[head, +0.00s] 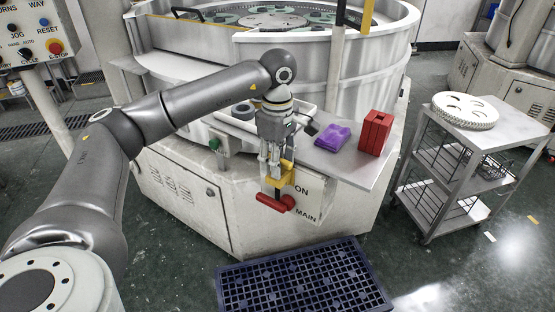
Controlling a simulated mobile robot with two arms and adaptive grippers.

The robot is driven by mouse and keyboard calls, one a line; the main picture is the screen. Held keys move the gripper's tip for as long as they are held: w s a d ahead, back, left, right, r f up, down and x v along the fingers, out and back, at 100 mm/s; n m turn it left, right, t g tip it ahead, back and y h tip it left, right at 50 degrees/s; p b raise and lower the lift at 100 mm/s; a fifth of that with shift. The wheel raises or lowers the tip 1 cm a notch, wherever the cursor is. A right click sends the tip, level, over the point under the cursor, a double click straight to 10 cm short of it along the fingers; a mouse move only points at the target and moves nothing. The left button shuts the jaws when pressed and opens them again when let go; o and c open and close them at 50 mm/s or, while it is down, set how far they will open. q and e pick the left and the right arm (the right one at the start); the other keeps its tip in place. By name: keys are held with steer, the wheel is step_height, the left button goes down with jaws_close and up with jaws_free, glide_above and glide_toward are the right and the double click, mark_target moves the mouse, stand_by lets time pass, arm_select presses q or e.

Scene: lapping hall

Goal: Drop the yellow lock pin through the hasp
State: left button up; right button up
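My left gripper (272,160) points down in front of the machine's front panel. Its fingers are at a yellow part (284,178), just above a red switch handle (275,203) on the panel marked ON and MAIN. I cannot tell whether this yellow part is the lock pin, the hasp or both together. The fingers overlap its upper edge, and I cannot tell whether they grip it or only stand in front of it. The hasp does not show as a separate shape. My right gripper is out of view.
A trolley (480,134) with a white disc (465,110) stands right. A dark blue grid mat (300,281) lies on the floor.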

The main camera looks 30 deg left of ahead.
arm_select(q)
step_height(320, 180, up, 12)
stand_by(0.6)
steer(key=shift+f, duration=0.1)
stand_by(0.4)
